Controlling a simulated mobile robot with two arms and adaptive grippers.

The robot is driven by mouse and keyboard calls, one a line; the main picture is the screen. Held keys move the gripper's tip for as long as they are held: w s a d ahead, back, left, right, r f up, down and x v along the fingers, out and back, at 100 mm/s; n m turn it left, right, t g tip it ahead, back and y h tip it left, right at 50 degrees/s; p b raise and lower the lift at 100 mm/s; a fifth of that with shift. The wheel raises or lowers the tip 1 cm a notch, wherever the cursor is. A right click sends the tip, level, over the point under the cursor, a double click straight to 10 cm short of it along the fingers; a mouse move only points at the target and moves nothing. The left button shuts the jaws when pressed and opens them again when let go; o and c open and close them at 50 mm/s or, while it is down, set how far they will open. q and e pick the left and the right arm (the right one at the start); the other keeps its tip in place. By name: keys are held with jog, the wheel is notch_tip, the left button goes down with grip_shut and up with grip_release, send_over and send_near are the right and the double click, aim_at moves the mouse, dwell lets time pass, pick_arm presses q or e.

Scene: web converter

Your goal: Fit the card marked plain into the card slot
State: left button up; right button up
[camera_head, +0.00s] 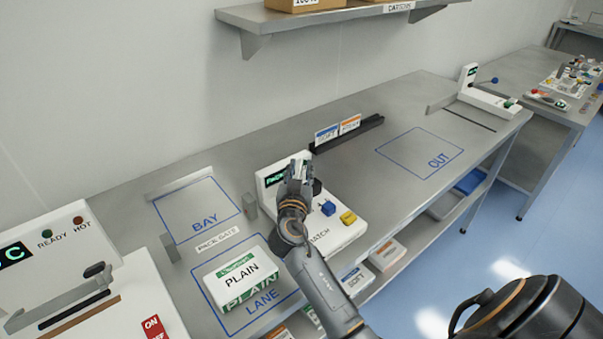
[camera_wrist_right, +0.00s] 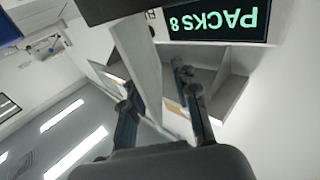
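My right gripper (camera_head: 297,168) is above the white batch machine (camera_head: 336,232), beside its small display. In the right wrist view its two fingers (camera_wrist_right: 160,88) stand apart. A thin pale plate (camera_wrist_right: 146,75), perhaps a card, stands between them; its marking is not visible. It looks close to the left finger, with a gap to the right one. A black part (camera_head: 317,187), possibly the card slot, shows partly beside the gripper. The rack (camera_head: 365,132) holds a blue-marked card (camera_head: 327,134) and an orange-marked card (camera_head: 350,124). No green card shows there. My left gripper is out of view.
A white pack marked PLAIN (camera_head: 236,279) sits in the LANE outline. The BAY outline (camera_head: 197,208) and OUT outline (camera_head: 420,152) are empty. Blue and yellow buttons (camera_head: 348,217) sit on the machine. A shelf (camera_head: 320,17) overhangs the back. The display (camera_wrist_right: 217,20) is close in the wrist view.

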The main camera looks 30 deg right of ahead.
jog(key=shift+s+a+r, duration=0.1)
jog(key=shift+s+a, duration=0.05)
grip_shut()
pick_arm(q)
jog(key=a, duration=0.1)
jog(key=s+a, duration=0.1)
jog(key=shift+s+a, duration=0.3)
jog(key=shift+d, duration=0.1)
